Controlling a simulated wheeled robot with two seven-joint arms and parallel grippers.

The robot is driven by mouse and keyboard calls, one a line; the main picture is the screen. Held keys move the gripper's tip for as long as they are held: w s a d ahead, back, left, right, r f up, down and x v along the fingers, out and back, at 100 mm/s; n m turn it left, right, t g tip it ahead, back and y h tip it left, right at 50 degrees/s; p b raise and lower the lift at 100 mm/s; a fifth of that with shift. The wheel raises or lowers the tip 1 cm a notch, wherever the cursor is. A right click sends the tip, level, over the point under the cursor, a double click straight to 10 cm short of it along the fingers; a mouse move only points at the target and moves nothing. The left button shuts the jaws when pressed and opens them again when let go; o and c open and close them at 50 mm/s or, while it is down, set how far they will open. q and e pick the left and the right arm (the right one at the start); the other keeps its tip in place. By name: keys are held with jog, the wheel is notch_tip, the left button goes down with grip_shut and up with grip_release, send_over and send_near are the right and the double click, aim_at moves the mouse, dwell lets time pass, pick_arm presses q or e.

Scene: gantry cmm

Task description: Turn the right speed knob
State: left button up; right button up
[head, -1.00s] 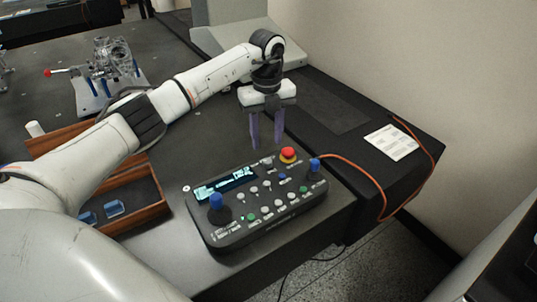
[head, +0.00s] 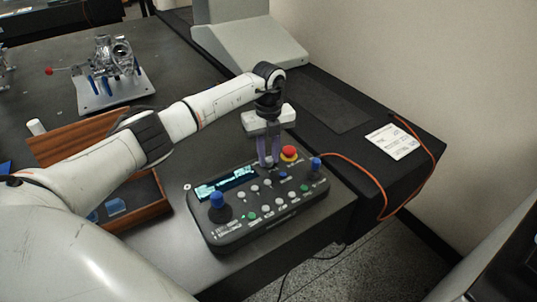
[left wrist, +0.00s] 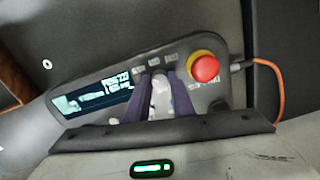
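The black control box (head: 230,232) lies on the dark table's right part, with a lit display (head: 225,184) and several knobs and buttons. My left gripper (head: 269,163) points down at its back edge, between the display and the red mushroom button (head: 289,153). In the left wrist view, its two purple fingers are closed in on either side of a pale grey knob (left wrist: 161,98) and appear to touch it. The fingers mostly hide this knob in the head view. Its pointer direction cannot be read. My right gripper is out of view.
Blue-topped joysticks (head: 217,201) and (head: 315,165) stand up at the box's left and right ends. An orange cable (head: 366,178) runs off to the right. A wooden tray (head: 158,207) lies left of the box, and a metal fixture (head: 112,88) stands farther back.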

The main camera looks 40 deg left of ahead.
pick_arm(q)
jog(key=shift+m, duration=0.4)
grip_shut()
jog(key=m, duration=0.4)
jog(key=shift+m, duration=0.3)
jog(key=m+b, duration=0.1)
jog(key=m, duration=0.3)
jog(key=shift+m, duration=0.3)
jog(key=m, duration=0.5)
jog(key=shift+b, duration=0.4)
jog(key=m, duration=0.4)
jog(key=shift+b, duration=0.3)
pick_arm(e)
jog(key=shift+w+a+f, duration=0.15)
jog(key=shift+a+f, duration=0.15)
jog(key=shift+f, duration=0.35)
pick_arm(q)
jog(key=shift+m, duration=0.5)
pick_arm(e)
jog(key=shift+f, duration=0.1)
pick_arm(q)
jog(key=o, duration=0.9)
grip_release()
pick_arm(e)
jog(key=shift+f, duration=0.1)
pick_arm(q)
jog(key=shift+o, duration=0.2)
